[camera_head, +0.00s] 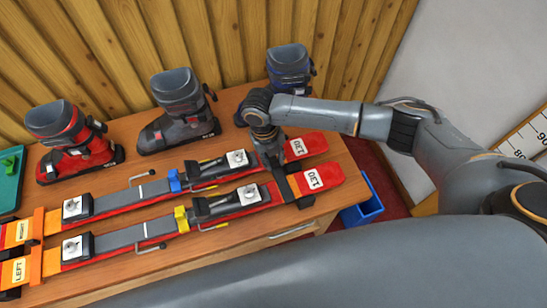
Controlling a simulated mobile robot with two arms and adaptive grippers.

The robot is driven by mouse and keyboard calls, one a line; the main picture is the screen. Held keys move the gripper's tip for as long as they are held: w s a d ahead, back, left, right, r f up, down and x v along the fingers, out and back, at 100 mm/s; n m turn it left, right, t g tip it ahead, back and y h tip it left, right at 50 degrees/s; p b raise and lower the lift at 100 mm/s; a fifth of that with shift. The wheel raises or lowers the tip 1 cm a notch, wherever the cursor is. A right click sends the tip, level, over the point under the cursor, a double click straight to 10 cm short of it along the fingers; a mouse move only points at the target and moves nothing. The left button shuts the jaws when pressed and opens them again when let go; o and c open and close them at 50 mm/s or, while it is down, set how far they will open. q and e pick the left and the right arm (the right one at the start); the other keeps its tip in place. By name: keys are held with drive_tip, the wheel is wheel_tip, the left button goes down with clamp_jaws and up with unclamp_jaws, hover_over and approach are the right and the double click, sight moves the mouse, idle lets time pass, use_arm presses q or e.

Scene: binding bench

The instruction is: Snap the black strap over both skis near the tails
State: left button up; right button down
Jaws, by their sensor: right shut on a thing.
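Two red skis lie side by side on the bench (160,262), the upper ski (307,145) and the lower ski (322,178), their ends marked 130 at the right. The black strap (286,188) runs across the lower ski just left of its 130 label and up towards the upper ski. My right gripper (275,160) points down over the upper ski near that end and is shut on the strap; its fingers hide part of the strap there. I cannot tell whether the strap is snapped. My left gripper is not in view.
An orange strap (37,245) crosses both skis at the left. A red boot (75,150), a grey boot (178,115) and a blue boot (290,70) stand behind the skis. A green tray (10,185) is at the left edge. A blue bin (362,205) stands below the bench's right end.

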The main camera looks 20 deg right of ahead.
sight(274, 165)
drive_tip(key=shift+f+b, duration=0.9)
drive_tip(key=shift+f, duration=0.65)
drive_tip(key=c, duration=0.5)
unclamp_jaws()
drive_tip(key=shift+r, duration=0.1)
drive_tip(key=shift+r+p, duration=4.9)
drive_tip(key=shift+r, duration=0.1)
